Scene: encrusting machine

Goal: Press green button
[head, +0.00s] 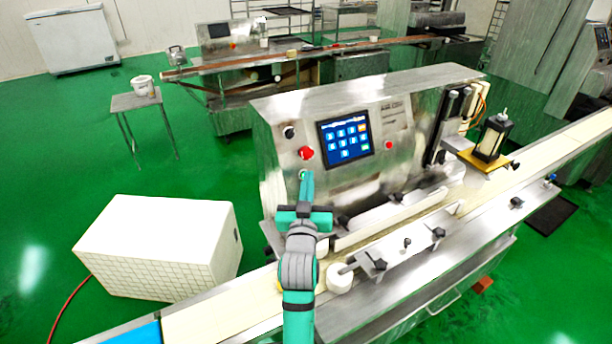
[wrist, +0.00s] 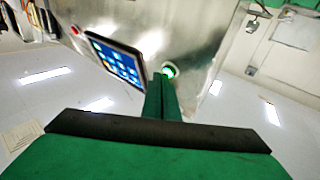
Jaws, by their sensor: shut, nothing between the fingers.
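The green button (wrist: 170,70) shows in the wrist view on the machine's metal front, beside the touch screen. In the head view the button (head: 303,174) sits below the red button, just above my fingertips and partly hidden. My gripper (head: 307,176) is shut and empty, with its fingers pointing at the panel. In the wrist view the closed fingertips (wrist: 160,78) lie just left of and below the green button. I cannot tell whether they touch it.
The encrusting machine (head: 280,110) carries a touch screen (head: 345,138), a red knob (head: 306,153), a black knob (head: 289,132) and a small red button (head: 388,145). A conveyor (head: 210,322) runs below my arm. A white box (head: 160,245) stands at left.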

